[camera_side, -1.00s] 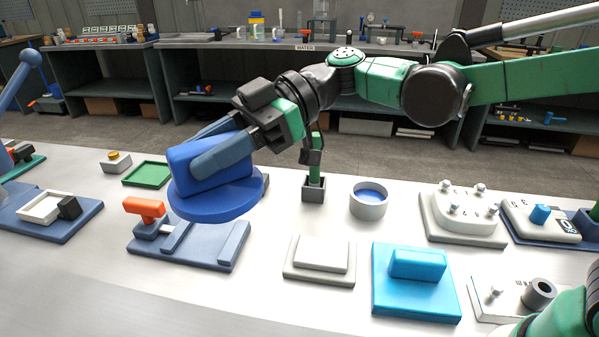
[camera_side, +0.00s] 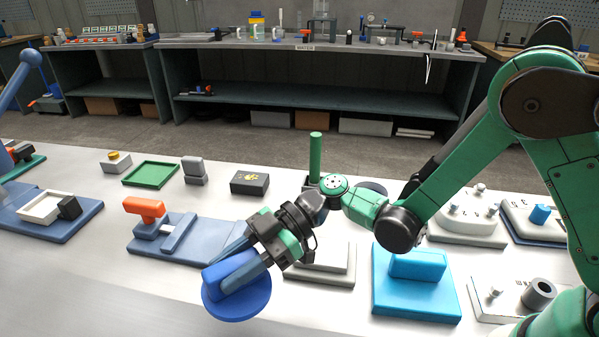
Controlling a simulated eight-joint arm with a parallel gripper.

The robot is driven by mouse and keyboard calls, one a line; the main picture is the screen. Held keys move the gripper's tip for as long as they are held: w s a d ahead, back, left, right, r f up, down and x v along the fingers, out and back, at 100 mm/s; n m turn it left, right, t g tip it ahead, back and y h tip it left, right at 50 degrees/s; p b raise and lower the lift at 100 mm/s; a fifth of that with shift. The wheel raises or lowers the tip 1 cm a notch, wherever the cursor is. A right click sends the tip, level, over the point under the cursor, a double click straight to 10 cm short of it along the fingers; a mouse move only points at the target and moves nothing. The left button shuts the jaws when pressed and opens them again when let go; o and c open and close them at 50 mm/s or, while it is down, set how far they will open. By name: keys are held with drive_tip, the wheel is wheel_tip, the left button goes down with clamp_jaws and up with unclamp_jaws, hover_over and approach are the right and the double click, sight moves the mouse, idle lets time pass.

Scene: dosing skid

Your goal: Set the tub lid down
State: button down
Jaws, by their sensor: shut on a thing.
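The tub lid (camera_side: 238,307) is a blue round disc with a block-shaped handle on top. My gripper (camera_side: 226,272) is shut on the handle, with a finger on either side of it. The disc is low over the front of the pale table, tilted slightly in the view; I cannot tell whether it touches the surface. The grey round tub is mostly hidden behind my arm.
A blue-grey fixture with an orange handle (camera_side: 144,208) stands just behind and left of the lid. A white block on a plate (camera_side: 320,262) and a bright blue block on a plate (camera_side: 417,285) lie to the right. The front-left table (camera_side: 90,290) is clear.

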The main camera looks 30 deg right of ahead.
drive_tip(key=shift+f, duration=1.65)
drive_tip(key=shift+f, duration=0.1)
drive_tip(key=shift+f, duration=0.5)
drive_tip(key=c, duration=0.5)
unclamp_jaws()
drive_tip(key=shift+c, duration=0.2)
